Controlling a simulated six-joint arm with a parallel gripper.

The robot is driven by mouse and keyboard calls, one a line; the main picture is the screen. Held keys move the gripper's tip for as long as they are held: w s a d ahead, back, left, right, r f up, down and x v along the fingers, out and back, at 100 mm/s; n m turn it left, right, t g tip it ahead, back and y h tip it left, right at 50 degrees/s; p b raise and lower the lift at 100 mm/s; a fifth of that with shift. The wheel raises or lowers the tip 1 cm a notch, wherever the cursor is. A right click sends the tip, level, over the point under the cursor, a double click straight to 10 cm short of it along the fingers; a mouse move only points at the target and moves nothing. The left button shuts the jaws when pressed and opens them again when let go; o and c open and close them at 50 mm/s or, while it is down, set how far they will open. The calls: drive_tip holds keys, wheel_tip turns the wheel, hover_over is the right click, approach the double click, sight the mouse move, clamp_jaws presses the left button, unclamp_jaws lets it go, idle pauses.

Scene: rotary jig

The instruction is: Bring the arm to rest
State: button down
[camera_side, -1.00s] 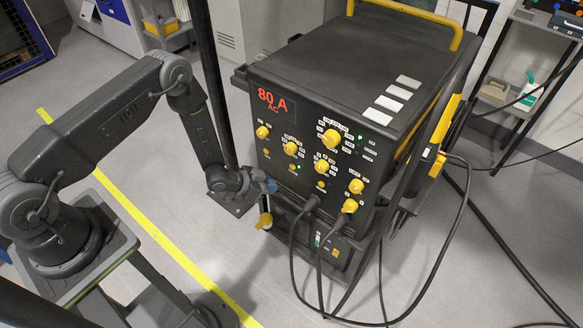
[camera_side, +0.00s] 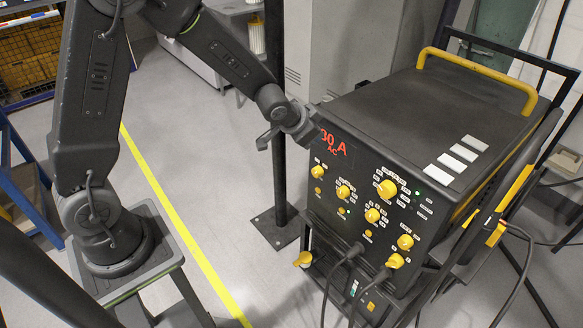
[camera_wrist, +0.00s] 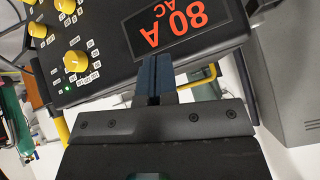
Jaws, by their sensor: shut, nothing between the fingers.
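My gripper (camera_side: 312,122) is at the upper left corner of the welding machine's front panel and overlaps the left edge of its red display. In the wrist view its two blue-grey fingers (camera_wrist: 154,78) are together with nothing between them. My arm is raised, with its upper link nearly upright and the forearm sloping down to the right. The black machine (camera_side: 430,120) stands to the right. Its display (camera_wrist: 175,20) reads 80 A AC, upside down in the wrist view. I cannot tell whether the fingers touch the machine.
Yellow knobs (camera_side: 386,188) cover the panel, and dark cables (camera_side: 345,262) hang from its lower front. A dark post (camera_side: 278,170) stands just behind my forearm. A yellow handle (camera_side: 480,75) tops the machine.

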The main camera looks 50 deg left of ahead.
drive_tip(key=s+r+n+g+y, duration=0.1)
drive_tip(key=s+r+n, duration=0.1)
drive_tip(key=s+r, duration=0.9)
drive_tip(key=s+d+r+g, duration=0.1)
drive_tip(key=s+r, duration=0.1)
drive_tip(key=s, duration=0.6)
drive_tip(key=s+d+r+n+h, duration=0.1)
drive_tip(key=s+d+r, duration=0.1)
drive_tip(key=s, duration=0.6)
drive_tip(key=shift+r+g, duration=0.25)
drive_tip(key=shift+g, duration=0.15)
